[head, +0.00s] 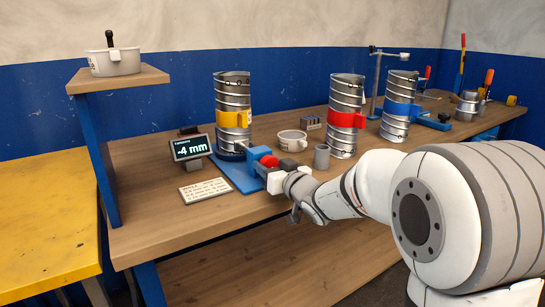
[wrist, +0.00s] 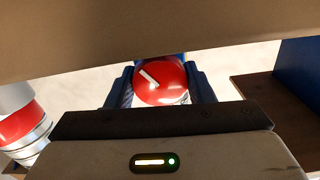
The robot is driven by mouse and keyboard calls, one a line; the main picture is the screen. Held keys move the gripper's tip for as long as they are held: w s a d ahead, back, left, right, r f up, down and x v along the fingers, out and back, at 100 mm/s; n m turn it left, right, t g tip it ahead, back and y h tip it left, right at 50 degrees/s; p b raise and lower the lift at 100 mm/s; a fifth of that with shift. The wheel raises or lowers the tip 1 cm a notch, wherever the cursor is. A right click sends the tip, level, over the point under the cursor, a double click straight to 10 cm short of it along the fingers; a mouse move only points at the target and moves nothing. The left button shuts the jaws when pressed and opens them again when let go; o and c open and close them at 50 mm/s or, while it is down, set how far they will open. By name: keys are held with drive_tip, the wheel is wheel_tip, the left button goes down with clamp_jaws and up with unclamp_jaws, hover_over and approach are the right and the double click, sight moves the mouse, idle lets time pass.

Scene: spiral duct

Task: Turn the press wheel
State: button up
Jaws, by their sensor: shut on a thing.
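The press wheel is a red round knob (head: 268,160) on the blue press at the foot of the yellow-banded spiral duct (head: 233,100). In the wrist view the red wheel (wrist: 160,82) sits between my two dark fingers, with a white mark slanting from its upper left toward its middle. My gripper (head: 272,174) is shut on the wheel and partly hides it in the head view; its fingers also show in the wrist view (wrist: 160,90). A small display (head: 191,147) left of the press reads about -4 mm.
A white card (head: 205,190) lies in front of the display. A bowl (head: 291,140) and a grey cup (head: 321,157) stand right of the press. Red-banded (head: 345,115) and blue-banded (head: 398,105) ducts stand farther right. A raised shelf (head: 117,78) holds a pot at left.

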drive_tip(key=shift+d+m, duration=0.1)
drive_tip(key=shift+m, duration=0.4)
drive_tip(key=o, duration=1)
drive_tip(key=p+v, duration=0.1)
drive_tip(key=v, duration=0.6)
drive_tip(key=shift+s+d, duration=0.2)
drive_tip(key=shift+s, duration=0.15)
